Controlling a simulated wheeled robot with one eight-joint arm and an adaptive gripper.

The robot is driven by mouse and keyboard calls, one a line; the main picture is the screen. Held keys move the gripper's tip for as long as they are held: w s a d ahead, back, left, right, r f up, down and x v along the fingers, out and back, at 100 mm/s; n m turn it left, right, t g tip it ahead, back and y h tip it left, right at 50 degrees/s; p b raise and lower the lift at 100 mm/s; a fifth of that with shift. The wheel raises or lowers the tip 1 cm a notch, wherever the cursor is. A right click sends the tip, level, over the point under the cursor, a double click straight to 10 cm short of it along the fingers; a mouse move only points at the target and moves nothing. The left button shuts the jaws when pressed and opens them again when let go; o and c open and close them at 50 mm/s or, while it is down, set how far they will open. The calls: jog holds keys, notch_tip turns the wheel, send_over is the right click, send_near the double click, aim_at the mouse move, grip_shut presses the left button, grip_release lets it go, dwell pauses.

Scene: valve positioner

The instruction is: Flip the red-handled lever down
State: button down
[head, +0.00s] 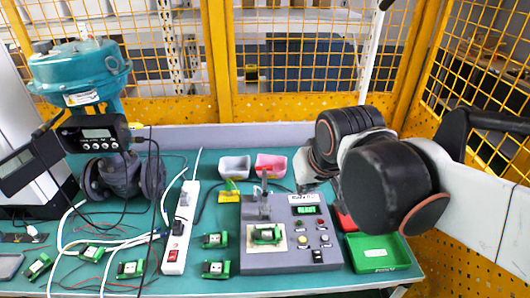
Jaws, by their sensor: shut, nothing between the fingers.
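The red-handled lever (264,178) stands upright in the head view, on a metal clamp at the back left of a grey test fixture (283,262). A green circuit board (267,235) sits on a pale pad in the fixture, in front of the clamp. My gripper (301,174) is shut and empty, to the right of the lever and apart from it, above the back of the fixture. My own wrist and arm partly hide it.
The fixture has a lit display (306,210) and buttons. A green tray (377,253) is at its right. A white power strip (180,228) and several green boards lie left. Grey (234,167) and pink (271,164) bins stand behind. A teal valve actuator (80,72) is far left.

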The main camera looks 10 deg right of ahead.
jog(key=w+a+m+g+p, duration=0.1)
jog(key=w+p, duration=0.8)
jog(key=w, duration=1.4)
jog(key=a+g, duration=0.1)
jog(key=a, duration=0.1)
jog(key=shift+a+r+m+p, duration=0.3)
jog(key=shift+p, duration=0.1)
jog(key=shift+w+h, duration=0.1)
jog(key=shift+h, duration=0.2)
jog(key=a+b+x, duration=0.1)
jog(key=b+x, duration=0.1)
jog(key=x, duration=0.8)
jog(key=s, duration=0.4)
jog(key=shift+s+d+f+b, duration=0.1)
jog(key=shift+b, duration=0.25)
jog(key=shift+s, duration=0.1)
